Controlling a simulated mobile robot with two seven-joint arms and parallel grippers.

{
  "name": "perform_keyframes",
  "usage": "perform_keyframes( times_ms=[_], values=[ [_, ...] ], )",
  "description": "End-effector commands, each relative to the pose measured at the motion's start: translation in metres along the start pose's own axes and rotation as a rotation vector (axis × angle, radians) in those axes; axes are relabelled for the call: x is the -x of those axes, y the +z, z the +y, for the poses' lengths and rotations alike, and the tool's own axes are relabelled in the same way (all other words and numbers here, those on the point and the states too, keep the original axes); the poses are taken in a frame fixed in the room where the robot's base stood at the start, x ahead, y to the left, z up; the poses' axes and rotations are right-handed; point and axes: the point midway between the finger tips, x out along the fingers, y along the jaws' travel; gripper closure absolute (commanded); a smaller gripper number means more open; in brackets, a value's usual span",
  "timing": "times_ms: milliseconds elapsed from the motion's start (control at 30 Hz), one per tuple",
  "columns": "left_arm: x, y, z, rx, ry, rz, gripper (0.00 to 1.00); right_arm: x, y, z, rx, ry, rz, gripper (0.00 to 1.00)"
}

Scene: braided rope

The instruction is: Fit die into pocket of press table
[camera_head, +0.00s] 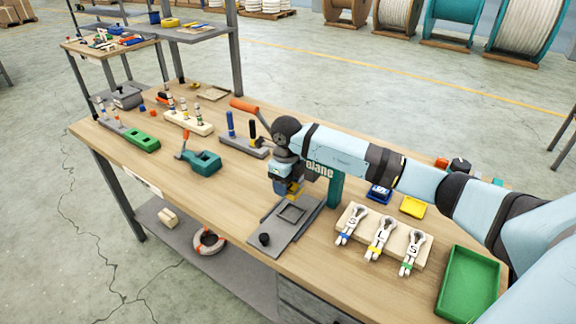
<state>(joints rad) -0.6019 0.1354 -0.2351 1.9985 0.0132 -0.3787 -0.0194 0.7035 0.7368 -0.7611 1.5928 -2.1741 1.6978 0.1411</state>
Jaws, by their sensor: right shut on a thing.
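The press table (270,238) is a flat grey plate near the front edge of the workbench, with a square, raised-rim pocket (291,213) that looks empty. My right gripper (293,188) points down just above and behind the pocket. It is shut on a small brass-yellow piece, which appears to be the die (295,188); the fingers hide much of it. The piece looks apart from the pocket. The teal press column (335,190) stands behind the plate, partly hidden by my right arm. My left gripper is not in view.
A rack with labelled tools (381,240) and a green tray (467,284) lie to the right. A teal tool (204,162) lies left. An orange lever handle (243,106) rises behind the gripper. Bare wood lies left of the plate.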

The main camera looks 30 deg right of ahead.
Motion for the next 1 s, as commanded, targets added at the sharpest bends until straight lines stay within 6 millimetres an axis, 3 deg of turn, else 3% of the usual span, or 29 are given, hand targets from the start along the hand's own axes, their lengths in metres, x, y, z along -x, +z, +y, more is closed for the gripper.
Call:
perform_keyframes(
  times_ms=[233, 500, 733, 1000],
  values=[
    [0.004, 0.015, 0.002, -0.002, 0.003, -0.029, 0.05, -0.002, 0.0, 0.0, -0.028, 0.0, 0.0, 0.79],
    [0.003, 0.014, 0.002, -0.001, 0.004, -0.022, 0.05, -0.003, -0.001, 0.0, -0.026, -0.002, 0.0, 0.79],
    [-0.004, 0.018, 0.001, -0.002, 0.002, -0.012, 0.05, -0.02, -0.001, 0.0, -0.025, 0.0, 0.001, 0.79],
    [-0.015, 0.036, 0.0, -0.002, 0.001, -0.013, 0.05, -0.049, -0.001, 0.0, -0.026, 0.0, 0.001, 0.79]
  ],
)
